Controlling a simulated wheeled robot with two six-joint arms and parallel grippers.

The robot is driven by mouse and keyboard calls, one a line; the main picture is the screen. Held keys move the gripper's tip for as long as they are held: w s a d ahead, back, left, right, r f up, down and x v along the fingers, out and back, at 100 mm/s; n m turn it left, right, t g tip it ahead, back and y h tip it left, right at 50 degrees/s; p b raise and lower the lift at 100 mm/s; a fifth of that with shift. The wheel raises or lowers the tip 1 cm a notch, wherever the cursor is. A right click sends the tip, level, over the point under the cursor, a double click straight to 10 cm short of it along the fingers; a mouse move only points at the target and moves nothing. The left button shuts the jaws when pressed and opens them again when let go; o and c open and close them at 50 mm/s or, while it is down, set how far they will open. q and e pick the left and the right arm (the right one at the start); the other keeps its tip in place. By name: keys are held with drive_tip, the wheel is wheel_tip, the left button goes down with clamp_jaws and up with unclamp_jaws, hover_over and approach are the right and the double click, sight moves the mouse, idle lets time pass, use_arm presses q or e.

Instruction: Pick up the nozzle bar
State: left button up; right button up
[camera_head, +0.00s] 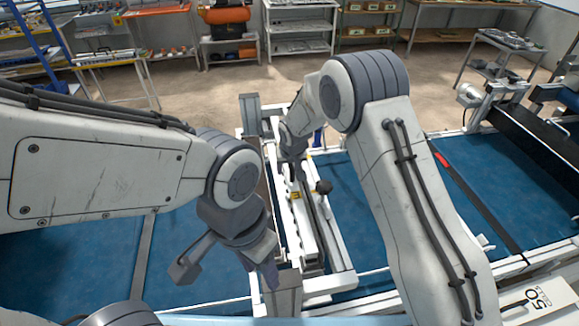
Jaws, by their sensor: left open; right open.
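A long, narrow white bar (299,222) with a small yellow label runs front to back in the middle of the seeder frame. I take it for the nozzle bar, though the arms partly cover it. My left gripper (228,264) is open and empty, with its fingers apart, to the left of the bar's near end. My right gripper (294,170) is open and over the bar's far part. Its fingertips are small and partly hidden, so I cannot tell whether they touch the bar.
A black knob (323,187) sticks up right beside the bar. Blue belt surfaces (95,255) lie on both sides of the white frame (344,284). A motor unit (470,94) stands at the right. Shelves and workbenches line the back, beyond open floor.

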drive_tip(key=shift+w+f, duration=0.2)
drive_tip(key=shift+f, duration=0.35)
drive_tip(key=c, duration=0.8)
drive_tip(key=shift+r, duration=0.1)
clamp_jaws()
